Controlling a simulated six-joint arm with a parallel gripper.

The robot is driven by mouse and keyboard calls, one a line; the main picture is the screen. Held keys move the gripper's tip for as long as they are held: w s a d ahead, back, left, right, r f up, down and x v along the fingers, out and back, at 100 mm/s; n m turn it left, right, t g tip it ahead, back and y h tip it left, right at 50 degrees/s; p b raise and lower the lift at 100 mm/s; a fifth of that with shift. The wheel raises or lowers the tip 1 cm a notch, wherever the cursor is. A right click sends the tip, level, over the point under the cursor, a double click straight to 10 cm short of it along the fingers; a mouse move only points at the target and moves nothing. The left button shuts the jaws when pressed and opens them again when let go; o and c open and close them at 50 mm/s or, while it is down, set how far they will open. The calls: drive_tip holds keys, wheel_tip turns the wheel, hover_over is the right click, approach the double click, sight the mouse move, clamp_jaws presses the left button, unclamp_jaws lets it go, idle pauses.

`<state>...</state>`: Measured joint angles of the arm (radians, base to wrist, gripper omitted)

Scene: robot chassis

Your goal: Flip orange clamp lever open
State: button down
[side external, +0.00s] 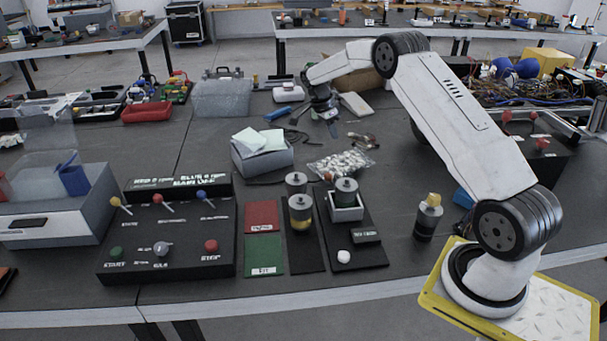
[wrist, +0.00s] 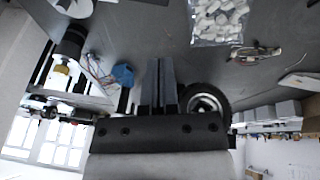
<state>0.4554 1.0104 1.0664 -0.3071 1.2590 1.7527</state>
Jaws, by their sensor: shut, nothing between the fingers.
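I cannot make out an orange clamp lever in either view. A small metallic, brownish tool (side external: 363,138) lies on the dark table to the right of my gripper in the side view. A similar metallic piece (wrist: 255,52) shows at the upper right of the wrist view, but its kind is unclear. My gripper (side external: 331,122) is above the back-middle of the table, pointing down. In the wrist view its two fingers (wrist: 160,66) lie side by side, shut and empty. Nothing touches the fingertips in the wrist view.
A bag of white pieces (side external: 341,163) lies in front of my gripper. A grey box with papers (side external: 262,158) stands to its left. A black control panel (side external: 165,240) with coloured knobs is at the front left. A black-and-yellow bottle (side external: 428,218) stands near my base.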

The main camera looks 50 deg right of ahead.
drive_tip(key=shift+w+a+r, duration=0.25)
drive_tip(key=shift+w+r, duration=0.05)
drive_tip(key=shift+r, duration=0.2)
drive_tip(key=shift+w+a+r, duration=0.2)
drive_tip(key=shift+w+r, duration=0.05)
drive_tip(key=shift+r, duration=0.2)
drive_tip(key=shift+a, duration=0.1)
drive_tip(key=s+a+r+n+t+y, duration=0.1)
drive_tip(key=s+a+r+n+t, duration=0.15)
drive_tip(key=a+n, duration=0.55)
drive_tip(key=s+a+r+n+t, duration=0.1)
drive_tip(key=s+a+n, duration=0.4)
drive_tip(key=a, duration=0.5)
drive_tip(key=s+a+f+n+t+y, duration=0.1)
drive_tip(key=s+a+n+t, duration=0.1)
drive_tip(key=s+a+n, duration=0.8)
drive_tip(key=s+n, duration=0.1)
drive_tip(key=s, duration=0.3)
drive_tip(key=shift+a+f, duration=0.2)
drive_tip(key=shift+f, duration=0.15)
